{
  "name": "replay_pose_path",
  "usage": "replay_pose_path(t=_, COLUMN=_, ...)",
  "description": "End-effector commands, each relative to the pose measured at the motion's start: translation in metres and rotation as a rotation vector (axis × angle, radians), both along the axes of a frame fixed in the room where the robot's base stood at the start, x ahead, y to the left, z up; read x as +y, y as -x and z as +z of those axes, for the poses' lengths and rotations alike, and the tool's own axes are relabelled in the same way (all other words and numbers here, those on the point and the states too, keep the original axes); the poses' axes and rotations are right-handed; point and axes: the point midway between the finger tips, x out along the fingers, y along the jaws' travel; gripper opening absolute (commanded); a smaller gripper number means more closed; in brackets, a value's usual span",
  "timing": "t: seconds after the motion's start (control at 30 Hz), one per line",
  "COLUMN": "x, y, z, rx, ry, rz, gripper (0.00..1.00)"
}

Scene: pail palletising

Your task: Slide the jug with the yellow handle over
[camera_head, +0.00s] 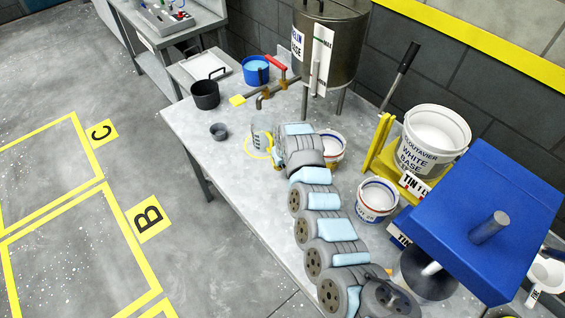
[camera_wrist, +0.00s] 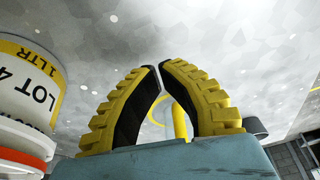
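A clear, bluish jug (camera_head: 260,137) stands on the grey bench, with a yellow ring marked around its base. My gripper (camera_head: 275,148) is low over the bench, just right of the jug. Its yellow, ridged fingers (camera_wrist: 157,68) curve together with their tips almost meeting, and nothing shows held between them. A yellow upright (camera_wrist: 179,122), which looks like the jug's handle, shows behind the fingers in the wrist view. The jug's body is hard to make out there. I cannot tell whether the fingers touch it.
A labelled white tin (camera_wrist: 30,95) stands close beside my gripper; it also shows in the head view (camera_head: 333,150). A small grey cup (camera_head: 218,131), a dark mug (camera_head: 205,95) and a blue pot (camera_head: 256,72) stand further left and back. The bench front beside the jug is clear.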

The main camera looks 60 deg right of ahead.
Motion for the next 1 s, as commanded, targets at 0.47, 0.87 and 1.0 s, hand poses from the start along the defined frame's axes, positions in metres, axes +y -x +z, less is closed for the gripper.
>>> replay_pose_path(t=0.47, x=-0.008, y=-0.012, z=-0.019, rx=0.001, ry=0.001, rz=0.006, gripper=0.00)
replay_pose_path(t=0.87, x=-0.020, y=-0.023, z=-0.020, rx=0.002, ry=0.002, rz=0.002, gripper=0.00)
replay_pose_path(t=1.0, x=-0.024, y=-0.028, z=-0.020, rx=0.003, ry=0.002, rz=0.003, gripper=0.00)
